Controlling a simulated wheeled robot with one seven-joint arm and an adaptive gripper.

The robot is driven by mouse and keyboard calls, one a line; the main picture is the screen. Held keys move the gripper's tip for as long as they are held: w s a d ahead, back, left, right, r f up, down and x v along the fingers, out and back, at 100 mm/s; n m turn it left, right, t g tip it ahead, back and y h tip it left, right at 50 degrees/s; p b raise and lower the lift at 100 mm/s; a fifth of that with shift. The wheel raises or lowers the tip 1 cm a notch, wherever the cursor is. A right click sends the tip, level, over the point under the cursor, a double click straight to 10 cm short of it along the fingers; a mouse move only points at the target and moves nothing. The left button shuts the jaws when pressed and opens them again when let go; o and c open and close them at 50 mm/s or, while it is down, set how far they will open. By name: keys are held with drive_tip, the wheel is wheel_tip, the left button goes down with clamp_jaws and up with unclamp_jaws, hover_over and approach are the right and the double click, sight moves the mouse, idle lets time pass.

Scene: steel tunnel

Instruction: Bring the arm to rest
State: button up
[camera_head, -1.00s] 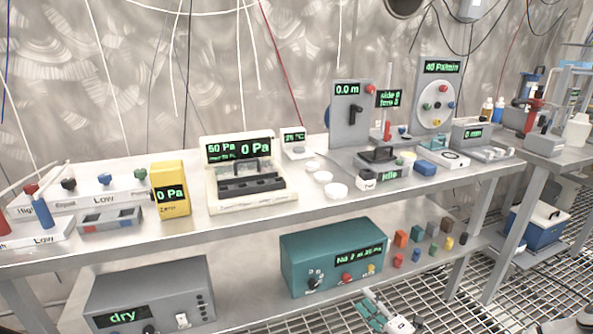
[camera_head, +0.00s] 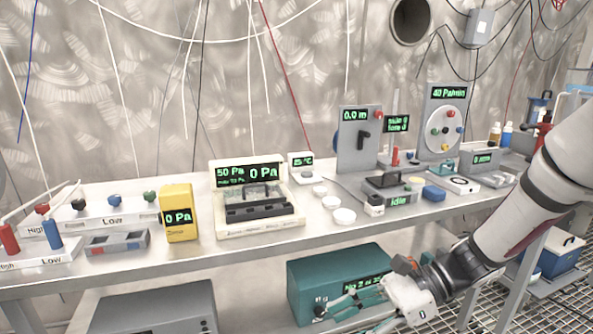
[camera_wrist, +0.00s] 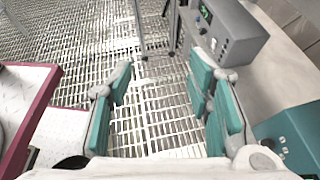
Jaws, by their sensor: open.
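My gripper (camera_head: 352,308) is at the lower right of the head view, in front of the lower shelf and the teal box. Its fingers reach left and overlap the teal box's front in that view. In the wrist view my gripper (camera_wrist: 160,105) has its teal-padded fingers spread wide, with only the floor grating between them. It holds nothing. My arm comes in from the right edge and hides part of the bench and the lower shelf's right side.
The teal box (camera_head: 340,262) and a grey box (camera_head: 155,310) stand on the lower shelf; both also show in the wrist view, the grey box (camera_wrist: 228,30) ahead and the teal box (camera_wrist: 290,135) at right. The bench (camera_head: 270,240) carries several instruments. Grating floor (camera_wrist: 150,75) is open between the fingers.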

drive_tip(key=s+d+r+n+t+h, duration=0.1)
drive_tip(key=s+d+r+n+h, duration=0.25)
drive_tip(key=s+n, duration=0.35)
drive_tip(key=s+d+r+n+h, duration=0.3)
drive_tip(key=s+n+h, duration=0.15)
drive_tip(key=s, duration=0.45)
drive_tip(key=s+d+r+n+t+h, duration=0.1)
drive_tip(key=s+d+r+n+h, duration=0.25)
drive_tip(key=s+n+h, duration=0.35)
wheel_tip(320, 180, up, 28)
drive_tip(key=s+m+t+y+p, duration=0.1)
drive_tip(key=t+y+p, duration=0.1)
drive_tip(key=p, duration=2.3)
drive_tip(key=shift+d+f+t+p, duration=0.2)
drive_tip(key=shift+t+p, duration=0.2)
drive_tip(key=shift+t, duration=0.5)
drive_tip(key=shift+m, duration=0.25)
